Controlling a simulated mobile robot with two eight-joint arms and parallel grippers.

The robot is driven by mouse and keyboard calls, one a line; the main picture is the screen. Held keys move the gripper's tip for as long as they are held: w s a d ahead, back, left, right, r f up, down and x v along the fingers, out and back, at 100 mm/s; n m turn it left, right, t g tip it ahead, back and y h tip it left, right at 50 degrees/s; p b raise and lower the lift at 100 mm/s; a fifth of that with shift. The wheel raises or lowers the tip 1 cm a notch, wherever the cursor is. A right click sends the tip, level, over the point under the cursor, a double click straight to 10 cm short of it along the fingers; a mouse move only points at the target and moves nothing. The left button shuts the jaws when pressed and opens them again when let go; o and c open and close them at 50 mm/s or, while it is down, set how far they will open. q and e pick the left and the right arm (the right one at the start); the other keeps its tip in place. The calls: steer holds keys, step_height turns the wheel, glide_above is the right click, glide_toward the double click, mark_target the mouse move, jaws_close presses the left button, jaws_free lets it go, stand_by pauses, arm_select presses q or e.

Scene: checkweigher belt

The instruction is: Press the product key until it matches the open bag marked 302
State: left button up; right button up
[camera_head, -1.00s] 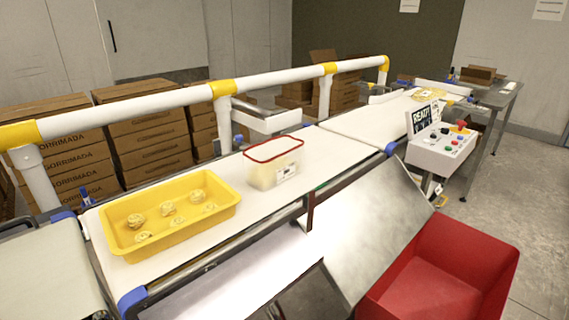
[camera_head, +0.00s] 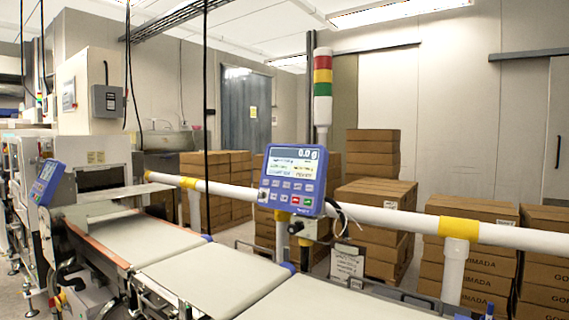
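A blue weighing terminal (camera_head: 293,180) stands on the white and yellow rail near the middle of the view, facing me. Its screen (camera_head: 293,161) reads 0.0 g above smaller lines too fine to read. Below the screen are rows of pale keys with a red key (camera_head: 295,200) and a green key (camera_head: 307,202). I cannot tell which is the product key. No bag marked 302 shows in this view. Neither of my grippers is in view.
Pale conveyor belts (camera_head: 215,272) run below the terminal, empty where visible. The rail (camera_head: 385,216) crosses behind them. Stacked brown boxes (camera_head: 468,265) stand beyond it. A red, yellow and green light tower (camera_head: 323,80) rises behind the terminal. A second blue panel (camera_head: 46,180) is at left.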

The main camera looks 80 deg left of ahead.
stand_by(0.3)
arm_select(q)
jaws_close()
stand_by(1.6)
